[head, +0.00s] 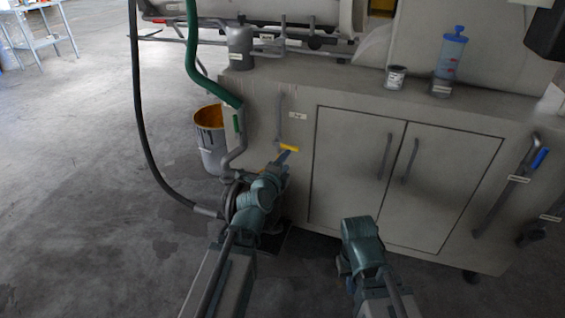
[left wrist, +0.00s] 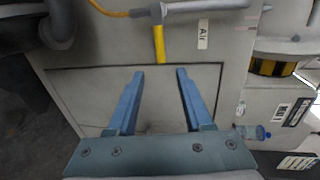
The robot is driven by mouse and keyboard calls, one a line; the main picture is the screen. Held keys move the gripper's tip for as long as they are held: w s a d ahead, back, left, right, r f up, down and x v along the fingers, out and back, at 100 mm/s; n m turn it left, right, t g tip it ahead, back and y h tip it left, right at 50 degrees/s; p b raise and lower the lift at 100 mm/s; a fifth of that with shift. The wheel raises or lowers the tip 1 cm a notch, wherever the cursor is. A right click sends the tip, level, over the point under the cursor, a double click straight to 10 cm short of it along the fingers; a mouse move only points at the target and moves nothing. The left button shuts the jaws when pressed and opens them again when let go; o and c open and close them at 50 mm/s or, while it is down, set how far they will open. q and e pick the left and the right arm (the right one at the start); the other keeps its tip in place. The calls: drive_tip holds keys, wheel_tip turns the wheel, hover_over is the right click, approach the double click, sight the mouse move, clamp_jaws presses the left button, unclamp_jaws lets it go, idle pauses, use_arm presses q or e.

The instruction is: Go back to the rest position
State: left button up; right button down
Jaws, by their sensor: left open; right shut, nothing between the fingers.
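My left gripper (head: 284,157) is at the front of the grey cabinet, just below a yellow valve lever (head: 289,148). In the left wrist view, my left gripper (left wrist: 155,74) is open, its two blue fingers apart with nothing between them. The yellow lever (left wrist: 159,44) hangs from a grey pipe beyond the fingertips, beside an "Air" label (left wrist: 203,34). The gripper looks apart from it. My right arm shows at the lower middle of the head view, but its fingers are not visible.
The cabinet (head: 340,88) has two closed doors. A bucket with orange inside (head: 210,138) stands at its left, near a green hose (head: 193,50) and a black hose (head: 140,120). A blue bottle (head: 452,52) and a can (head: 395,77) stand on top.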

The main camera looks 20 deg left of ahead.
idle(0.4)
use_arm(q)
drive_tip(key=s+d+f+n+g+h+p, duration=0.2)
drive_tip(key=s+d+f+n+g, duration=0.3)
drive_tip(key=s+d+f+g, duration=0.65)
drive_tip(key=s+d+f+n+g+y+p, duration=0.15)
drive_tip(key=s+n+g+y, duration=0.25)
drive_tip(key=s+n, duration=0.65)
wheel_tip(320, 180, up, 37)
drive_tip(key=s+p, duration=0.2)
drive_tip(key=p, duration=3.6)
drive_tip(key=shift+s+a, duration=0.2)
drive_tip(key=shift+a, duration=0.1)
